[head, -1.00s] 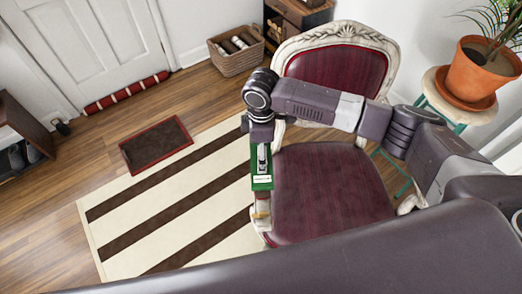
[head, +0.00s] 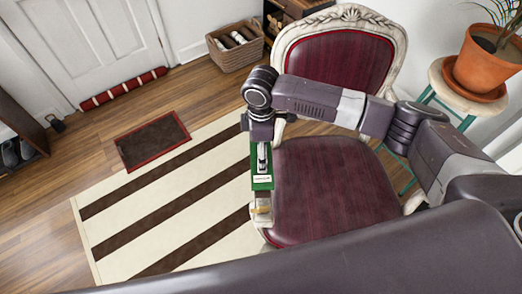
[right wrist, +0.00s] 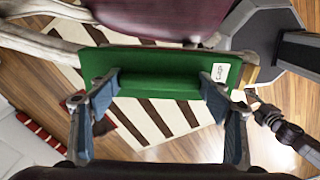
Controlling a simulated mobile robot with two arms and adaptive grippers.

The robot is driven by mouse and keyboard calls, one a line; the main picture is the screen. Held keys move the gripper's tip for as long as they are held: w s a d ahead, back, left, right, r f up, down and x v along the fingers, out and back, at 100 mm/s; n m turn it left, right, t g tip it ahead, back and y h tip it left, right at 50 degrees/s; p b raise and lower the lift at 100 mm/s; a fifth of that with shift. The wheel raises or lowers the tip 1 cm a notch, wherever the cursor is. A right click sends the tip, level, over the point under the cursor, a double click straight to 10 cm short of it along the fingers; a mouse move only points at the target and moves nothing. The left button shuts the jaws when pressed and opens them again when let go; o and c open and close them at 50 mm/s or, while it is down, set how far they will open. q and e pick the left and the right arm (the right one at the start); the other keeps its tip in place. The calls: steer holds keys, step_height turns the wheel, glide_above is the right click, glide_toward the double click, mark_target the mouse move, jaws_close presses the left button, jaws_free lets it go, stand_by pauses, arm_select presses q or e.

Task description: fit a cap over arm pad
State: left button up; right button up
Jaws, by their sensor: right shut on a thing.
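A long green cap (head: 262,182) with a small white label is in my right gripper, beside the seat edge of the red armchair (head: 322,190). In the right wrist view the green cap (right wrist: 160,75) lies across both blue-grey fingers of my right gripper (right wrist: 160,95), which is shut on it. A golden-brown piece (head: 262,208) shows just past the cap's near end. I cannot tell whether it is the arm pad's end, or whether the cap touches the pad. A dark jointed part at the right of the wrist view may be my left gripper (right wrist: 262,115); its jaws are unclear.
A striped rug (head: 165,205) and small red-edged mat (head: 152,140) lie left of the chair. A wicker basket (head: 238,50) stands at the back. A potted plant (head: 488,65) on a stool stands at right. The floor at left is mostly clear.

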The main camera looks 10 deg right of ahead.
arm_select(q)
steer(key=shift+f, duration=0.35)
arm_select(e)
steer(key=shift+f, duration=1.75)
steer(key=o, duration=1.2)
steer(key=shift+r, duration=0.25)
step_height(320, 180, up, 12)
steer(key=shift+f, duration=0.2)
